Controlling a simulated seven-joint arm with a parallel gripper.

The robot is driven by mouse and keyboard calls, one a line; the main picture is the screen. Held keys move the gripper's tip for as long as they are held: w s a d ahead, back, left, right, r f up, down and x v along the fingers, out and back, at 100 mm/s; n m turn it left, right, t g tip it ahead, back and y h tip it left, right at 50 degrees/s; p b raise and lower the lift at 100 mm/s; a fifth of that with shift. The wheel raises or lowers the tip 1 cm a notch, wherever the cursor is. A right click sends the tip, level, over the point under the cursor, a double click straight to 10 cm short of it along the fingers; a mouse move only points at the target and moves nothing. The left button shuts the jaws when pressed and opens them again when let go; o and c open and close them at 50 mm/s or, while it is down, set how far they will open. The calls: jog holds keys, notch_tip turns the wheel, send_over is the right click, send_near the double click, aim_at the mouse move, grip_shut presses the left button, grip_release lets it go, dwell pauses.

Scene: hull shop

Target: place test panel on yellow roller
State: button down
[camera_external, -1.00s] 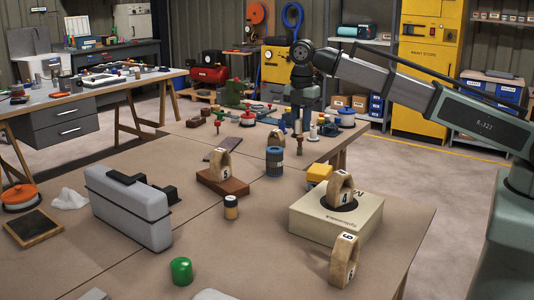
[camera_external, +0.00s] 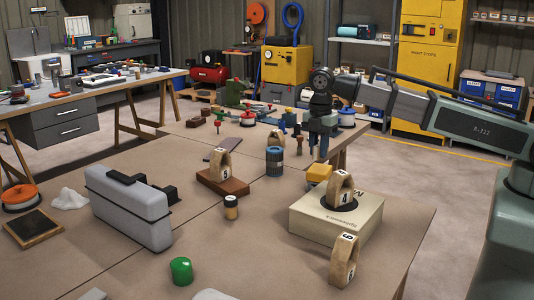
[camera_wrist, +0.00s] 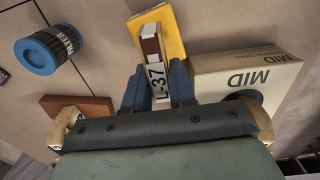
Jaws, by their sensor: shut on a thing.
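My gripper (camera_external: 322,153) is shut on a narrow panel (camera_wrist: 155,72), taken as the test panel. In the wrist view the panel is white with a brown patch and the label "L-37", held between the blue fingers. In the external view I cannot make the panel out clearly. A yellow block-like thing (camera_external: 319,174), possibly the yellow roller, sits on the table just below my gripper, behind the cream box. In the wrist view the yellow thing (camera_wrist: 172,28) lies beyond the panel, which partly covers it. I cannot tell whether they touch.
The cream box (camera_external: 335,222) bears a numbered wooden piece (camera_external: 341,185); another (camera_external: 344,262) stands in front. A blue-capped cylinder (camera_external: 275,161) and a brown block (camera_external: 222,183) are to the left. A grey case (camera_external: 128,212) is further left.

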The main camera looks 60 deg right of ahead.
aim_at(318, 159)
jog(key=shift+f, duration=1.85)
jog(key=c, duration=0.9)
grip_release()
jog(key=shift+f, duration=0.1)
notch_tip(318, 159, up, 12)
jog(key=shift+r, duration=0.15)
